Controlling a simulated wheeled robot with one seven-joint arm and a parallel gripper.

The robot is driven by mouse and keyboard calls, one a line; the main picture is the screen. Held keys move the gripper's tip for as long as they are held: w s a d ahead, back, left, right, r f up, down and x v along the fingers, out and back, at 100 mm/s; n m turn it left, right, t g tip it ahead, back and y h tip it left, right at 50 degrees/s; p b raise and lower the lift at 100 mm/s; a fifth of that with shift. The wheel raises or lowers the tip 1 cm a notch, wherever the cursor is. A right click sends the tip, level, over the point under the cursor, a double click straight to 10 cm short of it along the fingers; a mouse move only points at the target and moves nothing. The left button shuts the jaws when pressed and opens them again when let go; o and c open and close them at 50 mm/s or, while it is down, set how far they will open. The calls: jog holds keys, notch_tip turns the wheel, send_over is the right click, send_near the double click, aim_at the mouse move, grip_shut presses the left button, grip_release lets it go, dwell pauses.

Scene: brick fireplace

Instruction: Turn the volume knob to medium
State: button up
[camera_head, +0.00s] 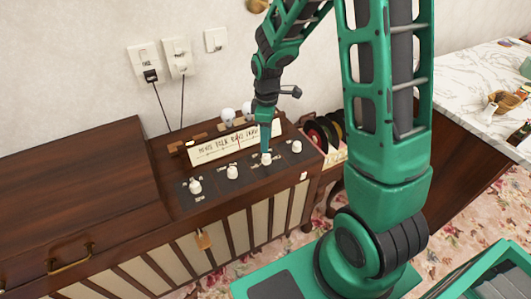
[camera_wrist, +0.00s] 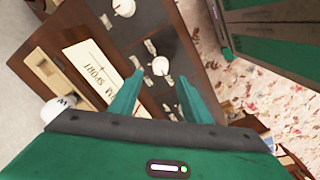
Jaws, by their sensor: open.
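A wooden radio console (camera_head: 150,210) has a dark control panel with several white knobs in a row. The knobs are a far-left one (camera_head: 195,187), one right of it (camera_head: 232,172), one under my gripper (camera_head: 266,159) and a far-right one (camera_head: 296,146). Their labels are too small to read, so I cannot tell which is the volume knob. My gripper (camera_head: 266,149) is open and points down at the third knob from the left. In the wrist view, a white knob (camera_wrist: 161,66) shows between the fingertips of my gripper (camera_wrist: 160,77); contact is unclear. Another knob (camera_wrist: 124,8) lies beyond.
A cream dial plate (camera_head: 225,146) stands behind the knobs, with small white round objects (camera_head: 228,115) behind it. Black records (camera_head: 322,133) stand at the console's right. A marble-topped counter (camera_head: 480,75) is at the far right. Wall plugs and cords (camera_head: 151,75) are behind.

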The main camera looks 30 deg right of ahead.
aim_at(266, 155)
notch_tip(266, 155, down, 7)
jog(key=shift+r, duration=0.1)
dwell(0.4)
jog(key=c, duration=1)
